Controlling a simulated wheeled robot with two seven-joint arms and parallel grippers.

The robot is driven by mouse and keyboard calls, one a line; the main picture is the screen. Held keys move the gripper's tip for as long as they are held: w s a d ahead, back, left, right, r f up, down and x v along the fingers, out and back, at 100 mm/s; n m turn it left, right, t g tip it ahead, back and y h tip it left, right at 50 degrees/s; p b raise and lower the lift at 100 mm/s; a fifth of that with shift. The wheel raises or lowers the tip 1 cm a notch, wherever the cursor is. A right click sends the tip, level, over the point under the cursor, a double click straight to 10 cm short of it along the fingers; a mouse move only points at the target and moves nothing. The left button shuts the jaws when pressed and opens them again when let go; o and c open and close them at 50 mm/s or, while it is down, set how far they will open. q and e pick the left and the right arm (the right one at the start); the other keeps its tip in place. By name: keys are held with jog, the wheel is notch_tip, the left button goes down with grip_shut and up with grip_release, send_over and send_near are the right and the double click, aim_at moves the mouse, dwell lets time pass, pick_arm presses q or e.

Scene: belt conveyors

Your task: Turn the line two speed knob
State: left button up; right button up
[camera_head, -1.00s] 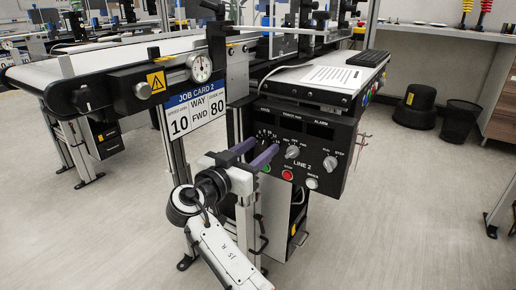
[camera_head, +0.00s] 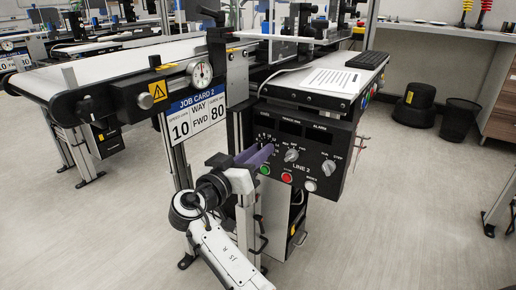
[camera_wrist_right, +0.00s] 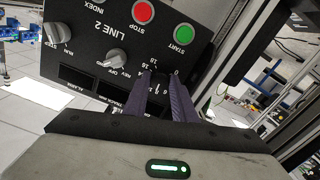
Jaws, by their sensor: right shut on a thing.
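The black LINE 2 control panel (camera_head: 318,143) hangs under the conveyor's end, with knobs on top and green, red and white buttons below. It shows upside down in the wrist view (camera_wrist_right: 85,45). My right gripper (camera_head: 263,151) is at the panel's left knob, the one with a numbered dial (camera_wrist_right: 160,88). Its purple fingers (camera_wrist_right: 163,84) are shut on this speed knob, which they mostly hide; I cannot read its pointer. The job card (camera_head: 198,110) reads 10, WAY FWD and 80. My left gripper is not in view.
The green start button (camera_head: 265,169) sits just below the fingers, beside the red stop button (camera_head: 287,177). The middle selector knob (camera_head: 291,155) is close on the right. The floor in front is clear.

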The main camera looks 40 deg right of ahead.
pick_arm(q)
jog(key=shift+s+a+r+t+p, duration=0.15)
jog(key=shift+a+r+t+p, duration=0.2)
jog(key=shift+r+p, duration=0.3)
pick_arm(e)
jog(key=shift+r+n, duration=0.1)
jog(key=shift+n, duration=1)
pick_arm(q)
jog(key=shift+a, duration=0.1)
pick_arm(e)
jog(key=o, duration=1)
jog(key=shift+o, duration=0.2)
